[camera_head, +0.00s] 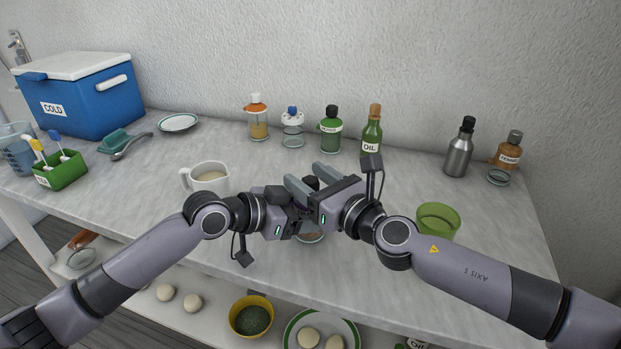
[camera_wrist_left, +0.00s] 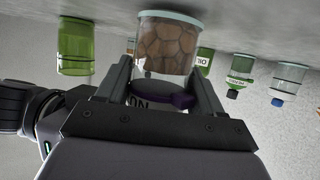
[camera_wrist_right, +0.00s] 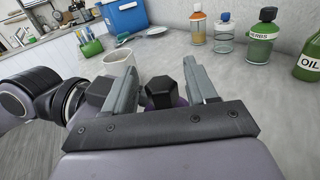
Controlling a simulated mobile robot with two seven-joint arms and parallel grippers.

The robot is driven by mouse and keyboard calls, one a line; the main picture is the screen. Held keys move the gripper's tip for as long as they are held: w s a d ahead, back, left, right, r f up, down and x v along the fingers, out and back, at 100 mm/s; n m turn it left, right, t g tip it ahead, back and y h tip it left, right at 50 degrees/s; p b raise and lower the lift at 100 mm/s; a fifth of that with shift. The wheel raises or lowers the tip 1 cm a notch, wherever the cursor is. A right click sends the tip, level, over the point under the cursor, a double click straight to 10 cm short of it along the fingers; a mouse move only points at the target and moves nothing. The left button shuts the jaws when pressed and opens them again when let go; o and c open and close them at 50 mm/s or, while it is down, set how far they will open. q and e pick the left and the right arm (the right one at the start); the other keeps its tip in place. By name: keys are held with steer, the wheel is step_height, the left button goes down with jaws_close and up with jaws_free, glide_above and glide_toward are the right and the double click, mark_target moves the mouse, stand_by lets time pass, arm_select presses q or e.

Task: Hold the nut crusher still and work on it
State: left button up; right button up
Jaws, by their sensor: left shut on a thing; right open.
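The nut crusher, a clear jar of brown nuts (camera_wrist_left: 167,48) with a purple collar, stands on the table. In the head view its lower jar (camera_head: 310,236) shows below my grippers, which hide its middle. My left gripper (camera_wrist_left: 160,66) is shut on the crusher, one finger on each side of it, near the collar. Its fingers are hidden in the head view. The crusher's black knob (camera_wrist_right: 163,93) shows in the right wrist view, with purple below it. My right gripper (camera_head: 302,174) is open, with its fingers (camera_wrist_right: 159,68) on either side of the knob, apart from it.
A white mug (camera_head: 208,178) stands to the left, a green cup (camera_head: 438,220) to the right. Several bottles, including the oil bottle (camera_head: 372,133), line the back. A blue cooler (camera_head: 80,98) and a green caddy (camera_head: 62,170) stand far left. The front right tabletop is clear.

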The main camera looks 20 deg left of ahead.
steer(key=c, duration=1)
steer(key=shift+a+r+m+t+h, duration=0.1)
steer(key=shift+r+m+t+h, duration=0.05)
steer(key=shift+m+t+h, duration=0.3)
steer(key=shift+m+t+h, duration=0.25)
steer(key=shift+m+t, duration=0.1)
steer(key=shift+t, duration=0.1)
steer(key=o, duration=1)
